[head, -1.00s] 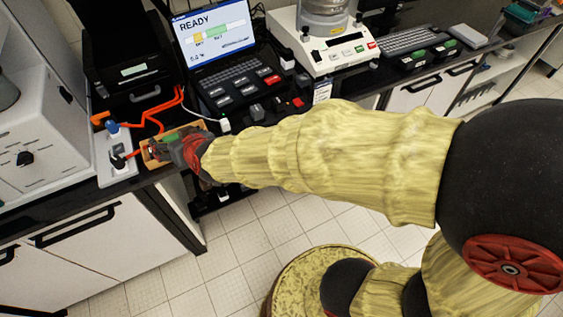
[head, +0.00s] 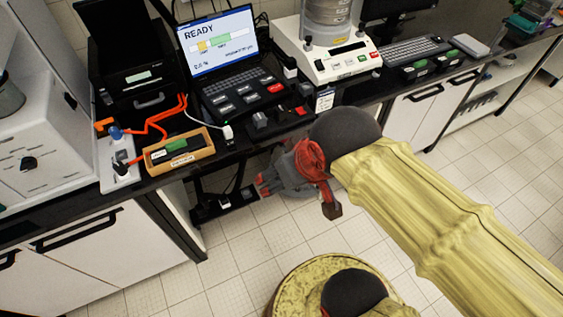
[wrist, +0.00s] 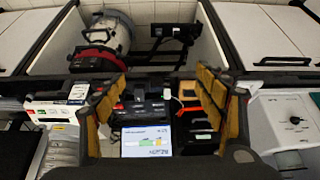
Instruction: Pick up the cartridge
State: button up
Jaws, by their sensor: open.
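A wooden tray (head: 203,153) sits at the counter's front edge in the head view. In it lies a dark block with a green top patch (head: 176,145), which looks like the cartridge, though its label is too small to read. My gripper (head: 263,187) is off the counter's front edge, to the right of the tray and apart from it. In the wrist view its two fingers (wrist: 163,85) are spread, with nothing held between them.
A laptop (head: 218,42) reading READY stands behind the tray. A switch box with orange cables (head: 118,165) is just left of the tray. A white scale-like device (head: 335,62) stands to the right. Open floor (head: 240,245) lies in front of the counter.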

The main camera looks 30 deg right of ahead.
aim_at(452, 57)
jog(key=z, duration=2.05)
jog(key=i+z, duration=0.15)
jog(key=i, duration=0.35)
jog(key=i+j+z, duration=0.2)
jog(key=i, duration=0.25)
jog(key=i+z, duration=0.15)
jog(key=i, duration=0.35)
jog(key=i+j+z, duration=0.2)
jog(key=i, duration=0.25)
jog(key=i+j+z, duration=0.15)
jog(key=i+j, duration=0.15)
jog(key=i, duration=0.15)
